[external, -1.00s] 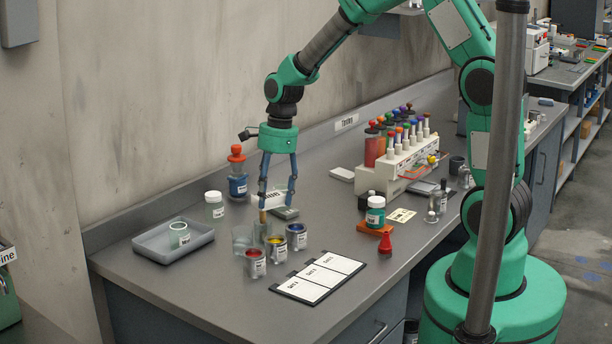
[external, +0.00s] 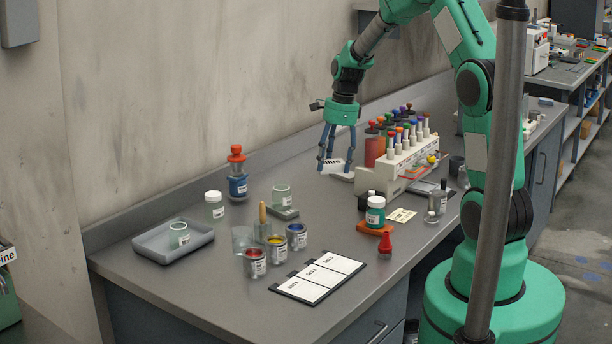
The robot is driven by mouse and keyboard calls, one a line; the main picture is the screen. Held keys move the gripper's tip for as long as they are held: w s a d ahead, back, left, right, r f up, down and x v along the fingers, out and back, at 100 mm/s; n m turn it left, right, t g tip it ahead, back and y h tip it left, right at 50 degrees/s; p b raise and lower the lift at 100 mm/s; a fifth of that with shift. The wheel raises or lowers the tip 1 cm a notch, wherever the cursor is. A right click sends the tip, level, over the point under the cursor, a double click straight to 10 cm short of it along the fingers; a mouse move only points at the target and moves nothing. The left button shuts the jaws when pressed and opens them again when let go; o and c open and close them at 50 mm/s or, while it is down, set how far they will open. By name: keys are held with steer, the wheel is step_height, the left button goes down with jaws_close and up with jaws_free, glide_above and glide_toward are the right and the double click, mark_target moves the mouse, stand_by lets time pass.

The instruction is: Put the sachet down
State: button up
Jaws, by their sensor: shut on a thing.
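A small white sachet (external: 332,167) with dark print is held between the fingers of my gripper (external: 334,170). The gripper points down and is shut on it near the back of the bench, left of the white bottle rack. A flat white pad (external: 344,176) lies on the bench just below and partly behind the sachet and fingers. I cannot tell whether the sachet touches the pad or hangs just above it.
The rack (external: 398,165) with coloured-top bottles stands close on the right. To the left are a glass jar (external: 282,196) on a grey scale, a blue bottle (external: 238,185), paint cups (external: 297,236) and a grey tray (external: 153,244). A three-panel card (external: 317,277) lies in front.

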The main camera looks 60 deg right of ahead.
steer(key=shift+s+d, duration=0.2)
steer(key=shift+d, duration=0.7)
steer(key=f, duration=0.5)
steer(key=shift+a, duration=0.2)
steer(key=shift+f, duration=0.1)
steer(key=b, duration=0.1)
glide_above(333, 217)
steer(key=shift+s+d+f, duration=0.1)
steer(key=shift+s+f, duration=0.05)
steer(key=shift+f, duration=1.4)
steer(key=shift+s+d+f, duration=0.1)
steer(key=shift+f, duration=1.4)
steer(key=shift+f+b, duration=0.65)
steer(key=shift+f, duration=1.2)
steer(key=shift+f, duration=0.1)
